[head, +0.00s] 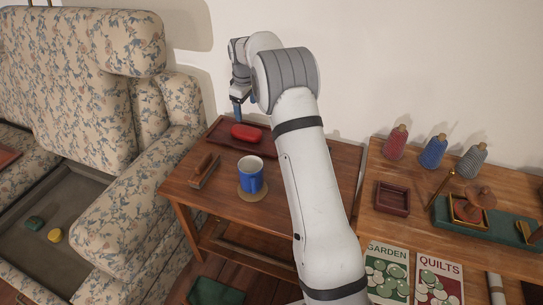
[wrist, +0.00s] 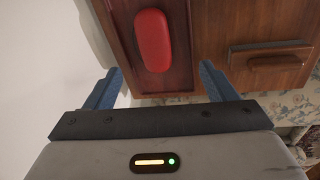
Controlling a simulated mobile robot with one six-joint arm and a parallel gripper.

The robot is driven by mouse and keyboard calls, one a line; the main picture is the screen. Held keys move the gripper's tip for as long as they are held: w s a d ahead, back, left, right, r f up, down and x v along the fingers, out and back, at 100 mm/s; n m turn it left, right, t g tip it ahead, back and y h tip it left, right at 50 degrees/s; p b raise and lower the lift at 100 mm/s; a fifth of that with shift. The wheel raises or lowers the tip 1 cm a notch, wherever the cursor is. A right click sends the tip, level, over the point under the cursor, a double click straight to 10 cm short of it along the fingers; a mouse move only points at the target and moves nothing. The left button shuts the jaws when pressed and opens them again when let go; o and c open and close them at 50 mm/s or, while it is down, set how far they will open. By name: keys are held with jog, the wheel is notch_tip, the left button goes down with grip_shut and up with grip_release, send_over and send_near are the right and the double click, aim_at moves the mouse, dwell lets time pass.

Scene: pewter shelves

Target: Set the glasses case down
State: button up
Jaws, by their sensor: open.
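The red glasses case (head: 246,133) lies on a dark red tray (head: 222,129) at the back of the wooden side table (head: 215,196). In the wrist view the case (wrist: 153,40) lies on the tray (wrist: 180,75), beyond my fingertips. My gripper (head: 238,112) is above the tray near the wall, close to the case. In the wrist view my gripper (wrist: 161,75) has its two blue fingers wide apart, with nothing between them. My arm hides the right part of the table.
A wooden block-like object (head: 204,171) lies at the table's left. A floral sofa (head: 130,215) is to the left; a second table (head: 470,235) with several spools is to the right.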

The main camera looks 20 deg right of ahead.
jog(key=s+r+m, duration=0.2)
jog(key=s+r, duration=0.3)
jog(key=s, duration=0.6)
jog(key=s+r+m, duration=0.3)
jog(key=s+r, duration=0.1)
jog(key=s, duration=0.6)
jog(key=s+f+m, duration=0.1)
jog(key=s+m, duration=0.1)
jog(key=s, duration=1)
jog(key=s+f+m, duration=0.2)
jog(key=s, duration=1)
jog(key=shift+s+f+m+g, duration=0.25)
jog(key=shift+s+m+g, duration=0.05)
jog(key=shift+s, duration=0.1)
jog(key=shift+d, duration=0.1)
notch_tip(320, 180, up, 23)
jog(key=t+p, duration=0.1)
jog(key=p, duration=1.9)
jog(key=shift+f, duration=0.2)
